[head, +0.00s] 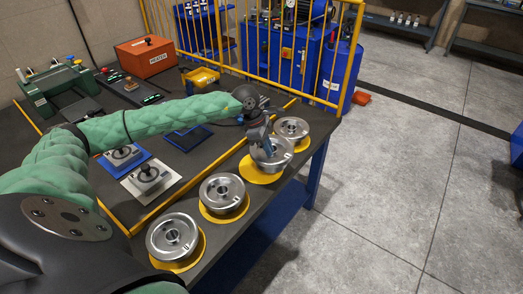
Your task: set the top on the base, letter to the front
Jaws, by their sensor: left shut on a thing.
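My left gripper (268,146) reaches over the table from the left and is shut on a round metal mould piece (281,158). That piece is over a yellow round pad (258,174), and the gripper hides part of its top. I cannot tell whether it touches what is below it. A similar metal piece (291,127) stands just behind it. Two more, a middle one (217,199) and a near one (163,244), sit on yellow pads to the front left. Dark marks show on their tops, too small to read surely. My right gripper is not in view.
The dark table (240,246) ends at a right edge close to the round pieces. A yellow rail fence (346,60) stands behind. Plates with knobs, a silver one (165,191) and a blue one (108,164), lie left of a yellow strip. An orange box (146,58) is at the back.

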